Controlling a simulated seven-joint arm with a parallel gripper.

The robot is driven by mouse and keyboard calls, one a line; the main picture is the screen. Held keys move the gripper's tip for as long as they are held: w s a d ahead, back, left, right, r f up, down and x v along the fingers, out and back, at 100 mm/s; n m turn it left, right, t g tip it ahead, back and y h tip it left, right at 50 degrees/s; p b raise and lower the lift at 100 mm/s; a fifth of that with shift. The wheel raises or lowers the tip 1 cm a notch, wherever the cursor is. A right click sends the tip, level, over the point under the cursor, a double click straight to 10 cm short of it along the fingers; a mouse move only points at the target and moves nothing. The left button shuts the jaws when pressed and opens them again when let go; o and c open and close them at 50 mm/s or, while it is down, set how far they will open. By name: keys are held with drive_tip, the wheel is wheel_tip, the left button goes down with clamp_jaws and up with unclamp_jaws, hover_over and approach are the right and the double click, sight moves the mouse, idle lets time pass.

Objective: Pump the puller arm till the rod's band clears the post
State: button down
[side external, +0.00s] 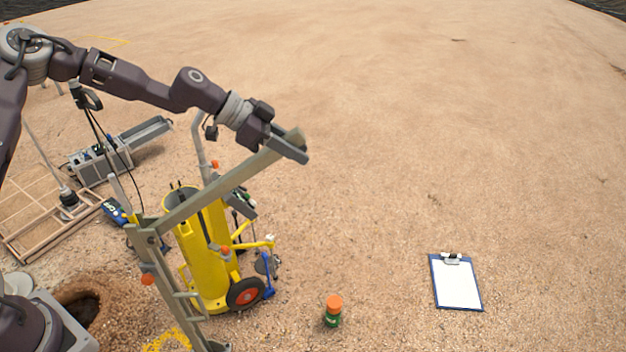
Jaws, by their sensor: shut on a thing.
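The puller arm (225,182) is a long grey-green bar. It slopes up to the right from a pivot at the top of the upright post (163,275). My gripper (291,146) is shut on the raised far end of the puller arm. An orange part (147,280) shows on the left side of the post. A thin pale rod (124,194) shows to the left, behind the post. I cannot make out a band on it or tell for sure whether it is the rod being pulled.
A yellow wheeled machine (207,262) stands close behind the puller arm. A dark hole (82,304) lies at lower left. A green jar with an orange lid (332,311) and a clipboard (456,282) lie to the right. Open sand fills the right and back.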

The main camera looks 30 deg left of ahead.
drive_tip(key=s+a+r+h, duration=0.1)
drive_tip(key=a+r, duration=0.1)
drive_tip(key=r, duration=0.1)
drive_tip(key=s+a+r+t, duration=0.1)
drive_tip(key=s+a+r, duration=0.1)
drive_tip(key=r, duration=0.1)
drive_tip(key=s+a+r+h, duration=0.1)
drive_tip(key=a+r, duration=0.1)
drive_tip(key=r, duration=0.1)
drive_tip(key=shift+s+t+h, duration=0.2)
drive_tip(key=shift+t+h, duration=0.1)
drive_tip(key=shift+t, duration=0.1)
drive_tip(key=c, duration=1.2)
unclamp_jaws()
drive_tip(key=shift+o, duration=0.2)
wheel_tip(320, 180, up, 10)
